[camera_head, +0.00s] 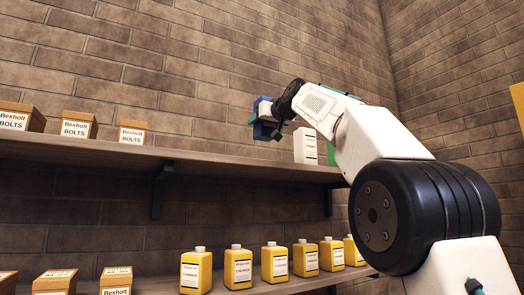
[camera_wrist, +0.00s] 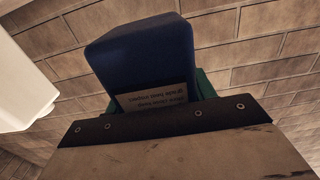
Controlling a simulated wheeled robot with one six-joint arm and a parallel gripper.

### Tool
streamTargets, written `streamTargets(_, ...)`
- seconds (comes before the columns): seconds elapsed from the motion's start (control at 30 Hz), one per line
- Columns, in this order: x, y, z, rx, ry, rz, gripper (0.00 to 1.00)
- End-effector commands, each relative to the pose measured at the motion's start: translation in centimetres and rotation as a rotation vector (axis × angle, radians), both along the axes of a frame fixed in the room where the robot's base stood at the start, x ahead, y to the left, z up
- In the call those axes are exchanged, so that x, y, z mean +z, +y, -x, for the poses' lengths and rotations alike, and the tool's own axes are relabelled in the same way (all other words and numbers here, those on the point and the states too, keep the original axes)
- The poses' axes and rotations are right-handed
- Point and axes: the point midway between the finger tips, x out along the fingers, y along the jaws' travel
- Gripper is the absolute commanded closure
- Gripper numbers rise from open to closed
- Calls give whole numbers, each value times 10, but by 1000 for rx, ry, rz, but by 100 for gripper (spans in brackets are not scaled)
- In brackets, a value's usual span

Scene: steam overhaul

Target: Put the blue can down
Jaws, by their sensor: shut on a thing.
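The blue can (camera_head: 263,130) is a dark blue, box-like container held at the end of my arm, in front of the brick wall and above the line of the upper shelf (camera_head: 225,168). In the wrist view the blue can (camera_wrist: 140,55) fills the upper middle, with a pale label seen upside down. My gripper (camera_head: 266,110) is shut on the can. Green parts show at both sides of the can in the wrist view. Brick shows between the can and the shelf in the head view. The can's underside is hidden.
Bexholt bolts boxes (camera_head: 78,124) stand at the left. The shelf between is clear. Yellow bottles (camera_head: 238,267) line the lower shelf.

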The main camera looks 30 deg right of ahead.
Motion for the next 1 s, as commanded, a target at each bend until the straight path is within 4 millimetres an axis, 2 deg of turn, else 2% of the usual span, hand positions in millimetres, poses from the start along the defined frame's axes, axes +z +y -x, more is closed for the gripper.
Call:
streamTargets(0.2,-28,2,1,1,0,-1,94)
streamTargets(0.37,-38,3,0,3,-2,1,94)
streamTargets(0.6,-67,3,0,3,-1,-1,94)
streamTargets(1.0,-73,3,0,2,-3,0,94)
